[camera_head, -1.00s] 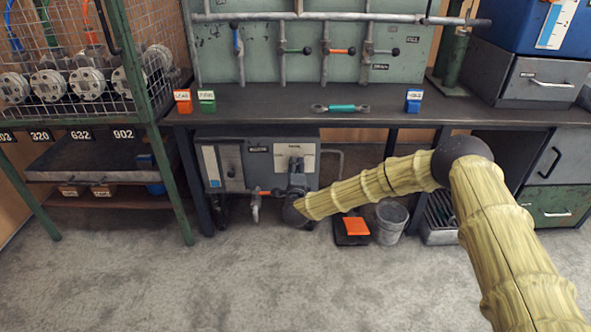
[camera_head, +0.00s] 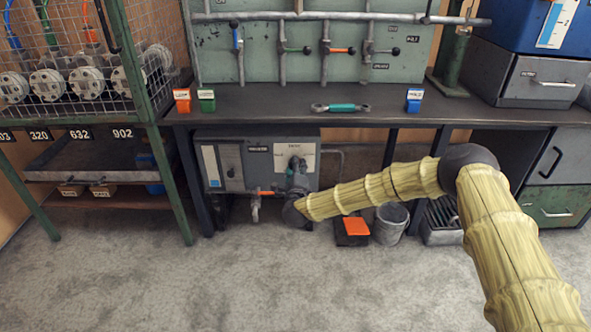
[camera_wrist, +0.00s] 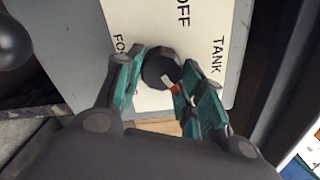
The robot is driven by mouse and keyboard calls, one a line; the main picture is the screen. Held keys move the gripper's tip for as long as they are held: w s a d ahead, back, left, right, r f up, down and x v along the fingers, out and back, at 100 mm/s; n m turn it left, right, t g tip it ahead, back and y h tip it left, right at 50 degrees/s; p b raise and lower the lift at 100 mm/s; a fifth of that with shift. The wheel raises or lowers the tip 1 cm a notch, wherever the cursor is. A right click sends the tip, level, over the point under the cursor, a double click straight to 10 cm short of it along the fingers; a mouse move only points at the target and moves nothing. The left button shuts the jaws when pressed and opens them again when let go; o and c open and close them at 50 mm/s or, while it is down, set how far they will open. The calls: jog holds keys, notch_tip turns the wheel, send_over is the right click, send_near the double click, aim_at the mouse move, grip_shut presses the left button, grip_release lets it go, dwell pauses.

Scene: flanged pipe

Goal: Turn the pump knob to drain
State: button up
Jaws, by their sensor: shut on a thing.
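The pump unit's white panel (camera_wrist: 155,20) shows "OFF", "TANK" and a partly hidden label starting with "FO" in the wrist view. The dark round knob (camera_wrist: 160,67) sits on this panel; a small red and white mark shows on its lower right side. My gripper (camera_wrist: 158,75) is shut on the knob, with a teal-padded finger on each side. In the head view the knob (camera_head: 294,163) shows on the pump unit (camera_head: 230,167) under the bench, with my gripper (camera_head: 297,178) at it. No "drain" label is readable.
An orange-handled valve (camera_head: 265,193) sits low on the pump unit. An orange pedal (camera_head: 356,227) and a grey bucket (camera_head: 390,224) stand on the floor right of it, close below my arm. The bench (camera_head: 290,103) overhangs above. The front floor is clear.

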jog(key=o, duration=1)
jog(key=shift+s, duration=0.1)
jog(key=s, duration=1.2)
